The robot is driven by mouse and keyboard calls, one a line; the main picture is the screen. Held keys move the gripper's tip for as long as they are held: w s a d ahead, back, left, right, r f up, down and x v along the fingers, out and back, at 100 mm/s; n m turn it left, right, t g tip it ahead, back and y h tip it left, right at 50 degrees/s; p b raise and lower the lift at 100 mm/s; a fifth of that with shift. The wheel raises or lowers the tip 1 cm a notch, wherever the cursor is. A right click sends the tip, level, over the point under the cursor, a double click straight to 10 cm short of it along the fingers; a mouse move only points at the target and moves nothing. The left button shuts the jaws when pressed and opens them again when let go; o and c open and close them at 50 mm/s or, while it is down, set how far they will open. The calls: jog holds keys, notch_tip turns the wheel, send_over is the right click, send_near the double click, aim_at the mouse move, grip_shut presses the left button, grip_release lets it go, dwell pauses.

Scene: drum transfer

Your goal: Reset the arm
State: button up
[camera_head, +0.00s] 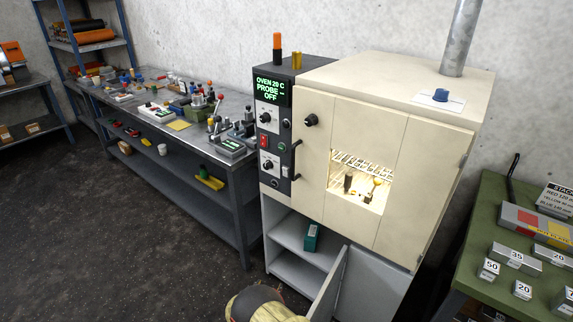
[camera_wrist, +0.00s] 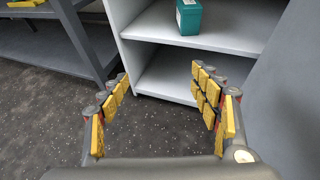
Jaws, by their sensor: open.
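My gripper (camera_wrist: 163,88) is open and empty in the wrist view, with its yellow-padded fingers wide apart. It faces the open lower cabinet (camera_wrist: 131,32) under the oven, over the dark floor. In the head view only a rounded yellowish and dark part of my arm (camera_head: 262,304) shows at the bottom edge, in front of the cabinet; the fingers are not visible there. A teal box (camera_head: 312,238) stands on the cabinet's shelf. It also shows in the wrist view (camera_wrist: 188,17), above and beyond the fingers, apart from them.
The cabinet door (camera_head: 329,287) stands open close beside my arm. The cream oven (camera_head: 350,118) is above, its display reading 20 C. A grey workbench (camera_head: 190,143) with many small items runs left. A green table (camera_head: 485,245) with labelled blocks is right. Floor at left is clear.

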jog(key=w+d+r+m+g+h, duration=0.15)
jog(key=d+r+m, duration=0.55)
jog(key=r, duration=0.7)
jog(key=w+d+r+m+g+h, duration=0.1)
jog(key=d+r+m+g+h, duration=0.3)
jog(key=d+r, duration=0.75)
jog(key=s+d+r+m+g+p, duration=0.1)
jog(key=s+d+r+m, duration=0.2)
jog(key=r, duration=0.4)
jog(key=s+d+r+m+g, duration=0.1)
jog(key=s+d+r+m, duration=0.15)
jog(key=r, duration=0.35)
jog(key=s+d+r+m+g+y, duration=0.1)
jog(key=s+d+r+m+y, duration=0.2)
jog(key=s+r, duration=0.4)
jog(key=s+d+r+m+g+y, duration=0.1)
jog(key=s+d+r+m, duration=0.2)
jog(key=s+r+m, duration=0.45)
jog(key=s+a+r+m+t+y, duration=0.1)
jog(key=s+r+m+y, duration=0.1)
jog(key=s, duration=0.8)
jog(key=s+a+r+m+t+y+p, duration=0.1)
jog(key=s+a+r+m+y, duration=0.1)
jog(key=s, duration=0.9)
jog(key=shift+a+r+m+y+p, duration=0.2)
jog(key=shift+m+y+p, duration=0.1)
jog(key=shift+m+y, duration=0.45)
jog(key=shift+d, duration=0.1)
